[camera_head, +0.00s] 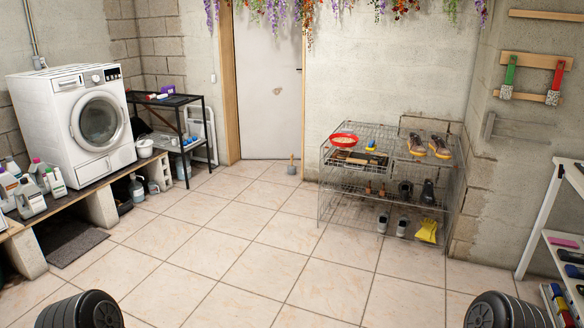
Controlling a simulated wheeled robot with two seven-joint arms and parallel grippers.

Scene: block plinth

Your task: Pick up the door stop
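A small grey object with a thin upright piece, which looks like the door stop (291,166), stands on the tiled floor at the foot of the door's right side. It is far off and small, so its details are hard to make out. The pale door (268,95) behind it looks shut in its wooden frame. Dark rounded parts of my own arms show at the bottom left and bottom right corners. Neither of my grippers is in view.
A wire rack (345,208) with shoes and a red bowl (344,140) stands right of the door. A washing machine (70,112) sits on a raised plank at left, with bottles beside it. A white shelf (540,215) is at far right. The tiled floor (250,240) between is clear.

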